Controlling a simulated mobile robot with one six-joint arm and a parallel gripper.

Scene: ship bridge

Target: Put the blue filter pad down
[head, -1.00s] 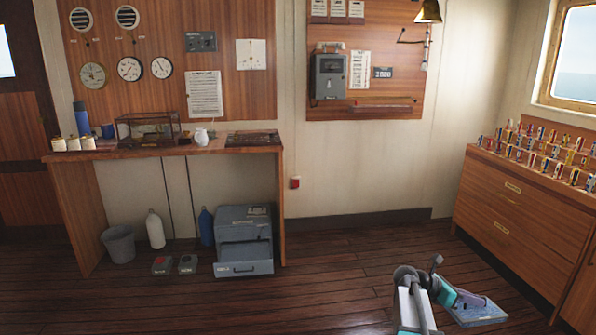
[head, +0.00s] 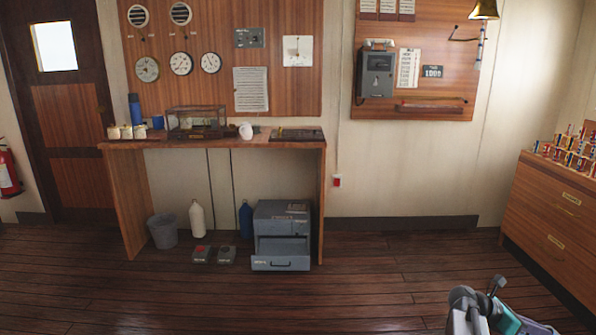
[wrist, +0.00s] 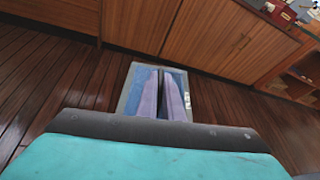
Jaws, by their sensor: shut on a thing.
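My gripper (wrist: 162,93) is shut on the blue filter pad (wrist: 128,101). In the wrist view the pad is a flat light-blue rectangle with a greyish rim, held at the purple fingers, which hide its middle. It is above or close to the wood floor; the gap cannot be told. In the head view my arm is at the bottom right, and the pad is mostly cut off by the lower edge.
A grey machine (head: 283,220) with a pulled-out drawer stands under the wooden desk (head: 222,144). A bin (head: 162,231), bottles and two small boxes are beside it. Wooden drawers (head: 552,215) stand at the right. The middle floor (head: 370,285) is clear.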

